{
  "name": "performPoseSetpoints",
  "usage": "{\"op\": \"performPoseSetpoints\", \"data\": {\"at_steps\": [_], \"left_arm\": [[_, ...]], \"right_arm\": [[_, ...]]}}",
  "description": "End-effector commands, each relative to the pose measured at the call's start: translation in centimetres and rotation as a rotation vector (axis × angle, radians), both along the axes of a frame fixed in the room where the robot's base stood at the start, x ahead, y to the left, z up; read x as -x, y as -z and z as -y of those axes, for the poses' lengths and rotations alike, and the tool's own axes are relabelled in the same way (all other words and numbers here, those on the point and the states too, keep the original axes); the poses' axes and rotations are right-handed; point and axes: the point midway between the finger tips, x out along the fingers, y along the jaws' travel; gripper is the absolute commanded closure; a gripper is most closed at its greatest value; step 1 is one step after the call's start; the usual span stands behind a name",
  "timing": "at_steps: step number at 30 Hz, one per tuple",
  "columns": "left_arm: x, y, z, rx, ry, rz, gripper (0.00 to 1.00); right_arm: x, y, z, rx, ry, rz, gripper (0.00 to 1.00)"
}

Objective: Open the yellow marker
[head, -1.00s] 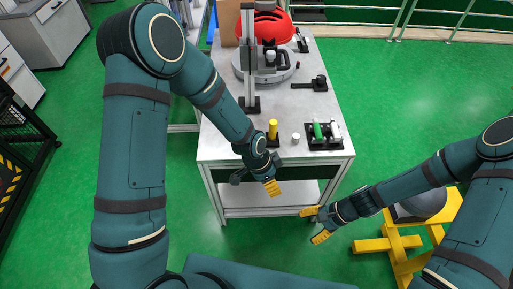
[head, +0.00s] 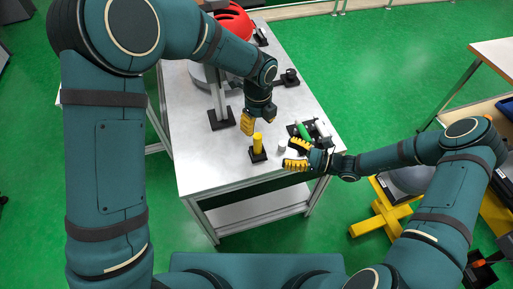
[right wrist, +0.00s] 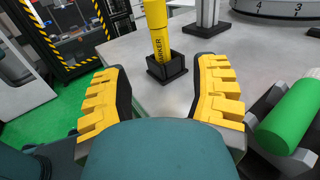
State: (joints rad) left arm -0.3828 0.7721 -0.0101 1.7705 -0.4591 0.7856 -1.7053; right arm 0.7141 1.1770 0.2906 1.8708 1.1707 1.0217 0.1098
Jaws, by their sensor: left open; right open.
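The yellow marker (head: 257,143) stands upright in a small black square holder (head: 258,157) near the front edge of the table. In the right wrist view the marker (right wrist: 159,35), with its black lettering, stands in the holder (right wrist: 166,70) beyond my fingers; its top is cut off. My left gripper (head: 257,119) is open, pointing down above and just behind the marker, apart from it. My right gripper (head: 290,154) is open at the front edge, right of the marker and aimed toward it; it also shows in the right wrist view (right wrist: 161,72). Nothing is between its fingers.
A black rack with a green cylinder (head: 303,131) and a white one is close behind my right gripper. A post on a black base (head: 221,119) and a red helmet (head: 233,20) stand farther back.

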Motion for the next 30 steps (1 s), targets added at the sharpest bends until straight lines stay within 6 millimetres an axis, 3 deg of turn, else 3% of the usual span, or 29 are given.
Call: {"op": "performPoseSetpoints", "data": {"at_steps": [9, 15, 21, 30], "left_arm": [[0.0, 0.1, 0.0, 0.001, -0.002, -0.001, 0.46], [0.0, 0.1, 0.0, 0.001, -0.003, -0.001, 0.46], [0.0, 0.1, 0.0, 0.001, -0.003, -0.001, 0.46], [0.0, 0.1, 0.0, 0.001, -0.003, -0.001, 0.46]], "right_arm": [[-1.6, 0.0, -5.7, -0.001, -0.004, 0.000, 0.40], [-2.4, 0.0, -8.5, 0.000, -0.003, 0.000, 0.40], [-2.9, 0.0, -9.9, 0.002, -0.001, -0.001, 0.40], [-3.0, 0.0, -10.2, 0.002, -0.001, 0.000, 0.40]]}}
